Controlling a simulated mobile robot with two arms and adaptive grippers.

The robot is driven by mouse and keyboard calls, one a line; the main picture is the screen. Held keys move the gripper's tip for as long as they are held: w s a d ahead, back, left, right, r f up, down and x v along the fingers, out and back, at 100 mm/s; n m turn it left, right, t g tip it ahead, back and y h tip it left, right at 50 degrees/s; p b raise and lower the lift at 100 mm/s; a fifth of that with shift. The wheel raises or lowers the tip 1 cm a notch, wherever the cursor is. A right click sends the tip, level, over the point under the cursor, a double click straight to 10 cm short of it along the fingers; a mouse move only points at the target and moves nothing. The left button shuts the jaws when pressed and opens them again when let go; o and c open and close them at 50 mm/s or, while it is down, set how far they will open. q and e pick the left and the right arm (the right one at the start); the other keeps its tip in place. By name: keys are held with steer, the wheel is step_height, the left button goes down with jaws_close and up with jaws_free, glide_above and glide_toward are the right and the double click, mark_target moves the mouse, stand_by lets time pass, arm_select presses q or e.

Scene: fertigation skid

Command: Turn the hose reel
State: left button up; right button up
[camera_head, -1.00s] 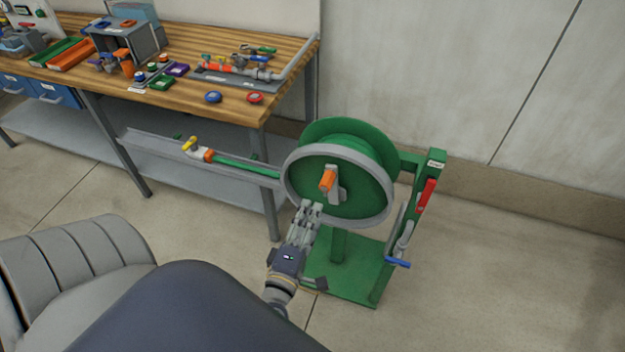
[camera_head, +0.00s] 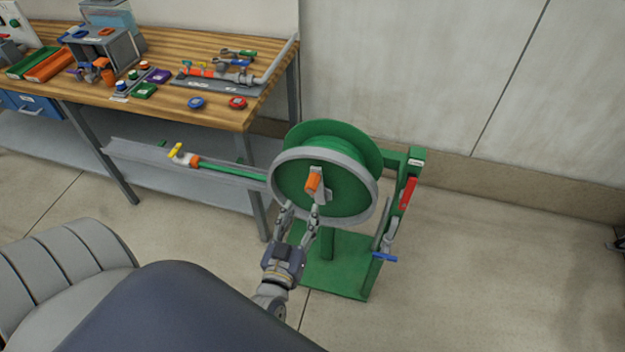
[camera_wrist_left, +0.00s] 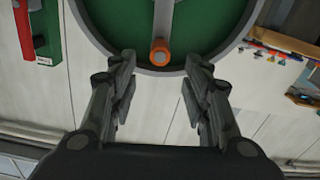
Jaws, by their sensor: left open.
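The hose reel (camera_head: 345,200) is a green drum with a grey rim on a green stand. An orange crank handle (camera_head: 313,182) sticks out from a grey crank arm on its face. A green hose (camera_head: 235,172) runs left from the reel to a yellow and orange nozzle (camera_head: 186,157). My left gripper (camera_head: 299,212) is open and empty, just below the handle and in front of the reel's lower rim. In the left wrist view the orange handle (camera_wrist_left: 160,52) lies ahead, centred beyond the spread fingers. My right gripper does not show.
A workbench (camera_head: 175,45) with tools and pipe fittings stands at the back left. A red lever (camera_head: 408,194) and a blue handle (camera_head: 384,257) are on the stand's right side. The floor at right is mostly clear.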

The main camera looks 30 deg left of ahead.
mark_target(310, 191)
arm_select(q)
steer(key=b+x, duration=0.3)
steer(key=x, duration=0.6)
steer(key=shift+w+f, duration=0.2)
steer(key=shift+w, duration=0.1)
steer(key=shift+w+a+r, duration=0.1)
steer(key=shift+w+a, duration=0.15)
steer(key=shift+w, duration=0.4)
jaws_close()
